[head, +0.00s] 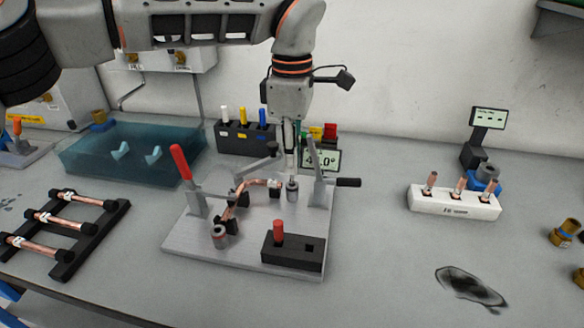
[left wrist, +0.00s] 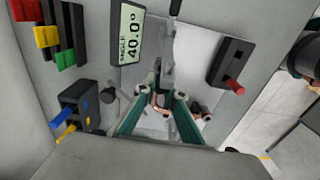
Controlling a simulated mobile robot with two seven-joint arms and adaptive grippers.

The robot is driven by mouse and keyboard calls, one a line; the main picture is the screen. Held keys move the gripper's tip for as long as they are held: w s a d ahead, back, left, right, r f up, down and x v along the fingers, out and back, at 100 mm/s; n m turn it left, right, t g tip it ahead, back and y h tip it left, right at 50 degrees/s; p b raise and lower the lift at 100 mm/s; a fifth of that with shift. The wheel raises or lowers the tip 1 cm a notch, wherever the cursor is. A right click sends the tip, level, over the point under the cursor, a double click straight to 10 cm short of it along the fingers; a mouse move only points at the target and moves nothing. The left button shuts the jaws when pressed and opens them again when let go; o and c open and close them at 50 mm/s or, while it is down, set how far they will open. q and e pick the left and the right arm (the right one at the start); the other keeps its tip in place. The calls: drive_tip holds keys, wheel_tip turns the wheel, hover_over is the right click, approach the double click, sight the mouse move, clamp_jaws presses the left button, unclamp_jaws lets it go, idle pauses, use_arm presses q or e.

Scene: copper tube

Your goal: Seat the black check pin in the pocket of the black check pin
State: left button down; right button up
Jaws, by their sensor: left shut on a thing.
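The grey fixture plate (head: 190,240) carries a bent copper tube (head: 240,192). On its front right corner sits a black block (head: 285,256) with two pockets. A red pin (head: 278,230) stands in the left pocket, and the right pocket (head: 308,248) looks empty. My left gripper (head: 291,165) points down over a grey post (head: 292,191) at the tube's right end, behind the block. It is shut on a thin item, apparently the black check pin, which is mostly hidden by the fingers. The left wrist view shows the fingertips (left wrist: 169,94) and the block (left wrist: 228,66). My right gripper is out of view.
A red-handled clamp (head: 181,165) and a grey upright (head: 316,178) flank the post. An angle display (left wrist: 130,35) reads 40.0. A rack (head: 243,137) with white, yellow and blue items stands behind, and a white tube holder (head: 455,205) on the right.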

use_arm(q)
wheel_tip(320, 180, up, 17)
drive_tip(key=p, duration=0.3)
drive_tip(key=shift+f, duration=0.15)
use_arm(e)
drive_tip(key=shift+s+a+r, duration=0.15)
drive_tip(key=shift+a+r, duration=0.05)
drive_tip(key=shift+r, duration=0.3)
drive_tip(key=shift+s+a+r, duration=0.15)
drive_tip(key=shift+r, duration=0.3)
use_arm(q)
drive_tip(key=shift+s, duration=0.15)
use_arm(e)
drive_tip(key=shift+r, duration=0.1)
